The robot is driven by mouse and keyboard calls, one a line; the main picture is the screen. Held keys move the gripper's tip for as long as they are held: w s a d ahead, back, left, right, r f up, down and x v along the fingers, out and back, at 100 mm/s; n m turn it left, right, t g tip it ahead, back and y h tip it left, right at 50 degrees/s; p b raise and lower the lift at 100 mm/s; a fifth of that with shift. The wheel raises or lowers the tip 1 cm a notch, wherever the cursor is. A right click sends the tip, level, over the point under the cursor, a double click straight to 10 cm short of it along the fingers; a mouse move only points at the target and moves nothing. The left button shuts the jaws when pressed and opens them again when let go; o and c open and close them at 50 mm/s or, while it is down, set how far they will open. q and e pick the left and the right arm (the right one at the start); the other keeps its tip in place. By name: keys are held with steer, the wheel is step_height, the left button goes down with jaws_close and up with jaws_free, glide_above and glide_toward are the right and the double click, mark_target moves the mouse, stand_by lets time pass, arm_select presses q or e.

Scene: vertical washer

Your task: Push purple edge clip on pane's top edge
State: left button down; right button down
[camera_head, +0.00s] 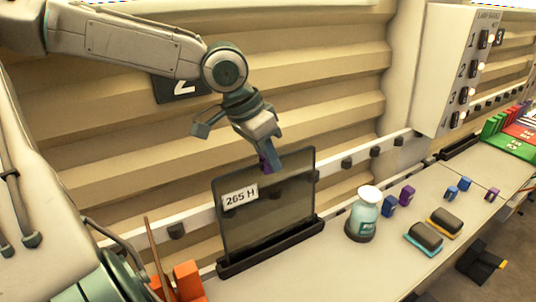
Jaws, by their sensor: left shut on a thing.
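The dark glass pane (268,222) stands upright in a black base on the bench, with a white label reading "265 H" near its upper left. My left gripper (268,155) points down just at the pane's top edge, near its middle. It is shut on a purple edge clip (265,164), of which only a small part shows below the fingers. I cannot tell whether the clip sits on the edge or is just behind it. My right gripper is not in view.
A spray or jar bottle (364,215) stands right of the pane. Blue and purple clips (407,195) and two sponges (425,236) lie further right. Orange blocks (188,279) are at the lower left. A numbered panel (458,70) is at the back right.

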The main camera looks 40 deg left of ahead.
arm_select(q)
steer(key=shift+d+f, duration=0.1)
steer(key=shift+f, duration=0.2)
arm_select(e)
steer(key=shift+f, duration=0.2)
arm_select(q)
steer(key=c, duration=1.1)
jaws_free()
steer(key=shift+c, duration=0.2)
